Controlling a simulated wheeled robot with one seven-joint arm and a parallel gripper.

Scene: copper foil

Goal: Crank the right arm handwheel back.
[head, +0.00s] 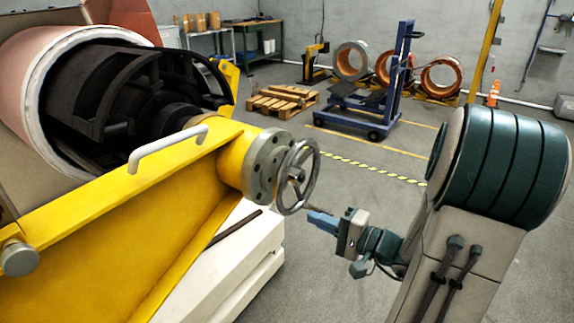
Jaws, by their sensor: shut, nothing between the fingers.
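The handwheel (313,172) is a grey metal ring with spokes. It sits on a round bolted flange (259,170) at the end of the yellow arm (180,190), which carries a large foil roll. My gripper (318,216) is just right of and below the wheel. Its blue-grey fingers point left toward the wheel's lower rim and look shut, with nothing seen between them. A thin rod-like part shows near the fingers by the wheel's lower right; I cannot tell whether the fingers touch it.
The copper foil roll (95,50) is at the left on a dark core. A white handle (167,148) stands on the yellow arm. Pale blocks (240,262) lie below. A blue cart (372,105), a pallet (282,100) and copper coils (441,76) stand behind on open floor.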

